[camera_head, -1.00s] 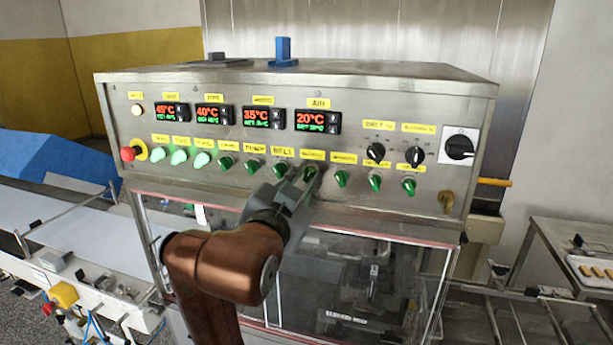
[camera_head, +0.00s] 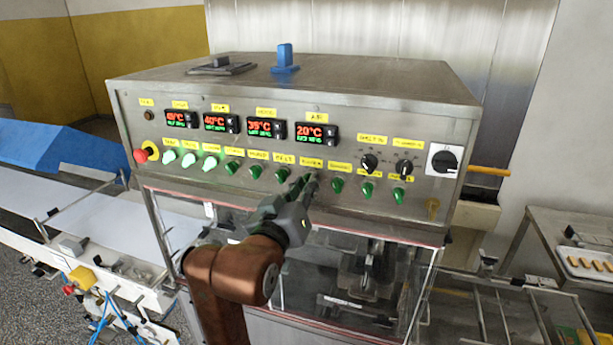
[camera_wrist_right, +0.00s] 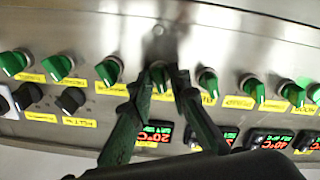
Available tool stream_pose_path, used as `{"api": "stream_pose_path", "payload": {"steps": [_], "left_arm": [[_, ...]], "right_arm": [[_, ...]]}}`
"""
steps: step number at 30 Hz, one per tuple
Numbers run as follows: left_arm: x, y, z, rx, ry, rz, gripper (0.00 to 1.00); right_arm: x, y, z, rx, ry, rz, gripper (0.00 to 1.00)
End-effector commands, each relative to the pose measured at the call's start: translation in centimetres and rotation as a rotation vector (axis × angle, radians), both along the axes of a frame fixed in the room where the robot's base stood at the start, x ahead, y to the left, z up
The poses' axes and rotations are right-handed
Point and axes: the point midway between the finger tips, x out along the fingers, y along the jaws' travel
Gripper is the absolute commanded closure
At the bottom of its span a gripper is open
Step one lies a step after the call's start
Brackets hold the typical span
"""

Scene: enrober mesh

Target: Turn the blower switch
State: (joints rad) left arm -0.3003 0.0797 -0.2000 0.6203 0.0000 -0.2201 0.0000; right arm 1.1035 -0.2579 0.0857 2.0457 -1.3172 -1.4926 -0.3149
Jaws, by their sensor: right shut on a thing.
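The control panel (camera_head: 230,177) of the steel machine carries a row of green rotary switches under yellow labels. The blower switch (camera_wrist_right: 159,77) is the green knob below the label that seems to read blower (camera_head: 311,163). My right gripper (camera_head: 304,184) is at this knob. In the right wrist view, the two fingers of the right gripper (camera_wrist_right: 161,80) stand on either side of the knob and are shut on it. The fingers hide most of the knob in the head view, and its exact angle is hard to tell. My left gripper is not in view.
Neighbouring green switches (camera_head: 337,186) stand close on both sides. Black dials (camera_head: 369,163), a large black rotary switch (camera_head: 445,160) and a red emergency button (camera_head: 140,156) share the panel. Temperature displays (camera_head: 317,133) sit above. A clear guard (camera_head: 345,270) lies below.

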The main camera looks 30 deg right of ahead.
Motion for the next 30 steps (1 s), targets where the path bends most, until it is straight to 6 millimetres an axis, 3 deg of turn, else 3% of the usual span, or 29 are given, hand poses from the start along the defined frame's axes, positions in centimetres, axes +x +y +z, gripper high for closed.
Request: {"api": "stream_pose_path", "payload": {"steps": [9, 26, 27, 30], "left_arm": [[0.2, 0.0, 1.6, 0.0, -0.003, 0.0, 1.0], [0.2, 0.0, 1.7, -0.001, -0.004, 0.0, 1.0], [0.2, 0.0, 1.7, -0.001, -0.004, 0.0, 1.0], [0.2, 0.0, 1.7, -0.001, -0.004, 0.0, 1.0]], "right_arm": [[0.0, 0.0, 0.1, -0.081, 0.096, 0.001, 1.0], [0.0, 0.0, 0.0, -0.099, 0.115, 0.001, 1.0], [0.0, 0.0, 0.0, -0.099, 0.115, 0.001, 0.81], [0.0, 0.0, 0.0, -0.099, 0.115, 0.001, 0.74]]}}
